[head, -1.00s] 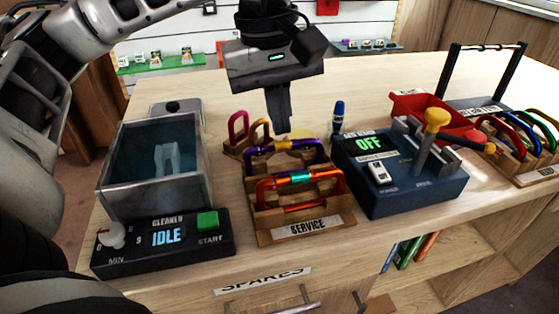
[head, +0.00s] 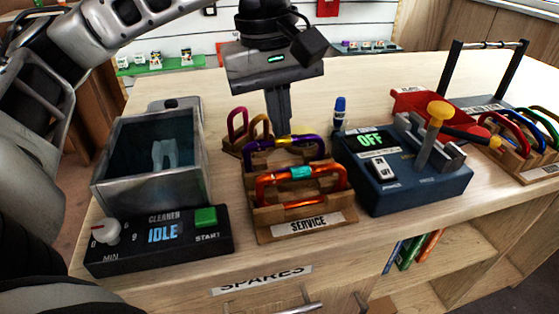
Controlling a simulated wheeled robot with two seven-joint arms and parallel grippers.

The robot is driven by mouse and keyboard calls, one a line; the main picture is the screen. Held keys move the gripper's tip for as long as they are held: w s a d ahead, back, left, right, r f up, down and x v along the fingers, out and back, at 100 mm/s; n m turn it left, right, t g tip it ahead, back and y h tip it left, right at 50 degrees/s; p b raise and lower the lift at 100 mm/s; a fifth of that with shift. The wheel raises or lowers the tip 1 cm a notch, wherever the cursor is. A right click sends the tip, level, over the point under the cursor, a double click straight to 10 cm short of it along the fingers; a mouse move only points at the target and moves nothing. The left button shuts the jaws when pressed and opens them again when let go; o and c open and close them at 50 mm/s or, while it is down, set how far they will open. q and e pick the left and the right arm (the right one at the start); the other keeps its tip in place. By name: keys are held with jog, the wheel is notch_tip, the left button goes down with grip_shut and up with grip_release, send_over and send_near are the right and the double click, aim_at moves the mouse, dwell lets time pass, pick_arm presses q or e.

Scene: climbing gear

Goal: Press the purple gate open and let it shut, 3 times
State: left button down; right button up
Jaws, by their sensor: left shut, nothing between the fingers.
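The purple carabiner (head: 318,147) stands in the wooden SERVICE rack (head: 262,216), behind an orange carabiner (head: 330,175) with a teal sleeve. A yellow sleeve (head: 292,140) shows along the purple carabiner's top bar. My left gripper (head: 279,128) points down, shut and empty, with its fingertips at the back of the purple top bar near the yellow sleeve. The tips are partly hidden there, so I cannot tell whether they touch the gate or whether it is pushed in. My right gripper is not in view.
A cleaner tank (head: 150,190) with an IDLE panel (head: 160,240) stands left of the rack. A blue tester box (head: 415,190) reading OFF stands close on the right, with a blue marker (head: 339,112) behind it.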

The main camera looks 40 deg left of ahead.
pick_arm(q)
jog(key=shift+f+b, duration=0.65)
jog(key=shift+f, duration=0.15)
jog(key=shift+r+p, duration=2.5)
jog(key=shift+r, duration=1.1)
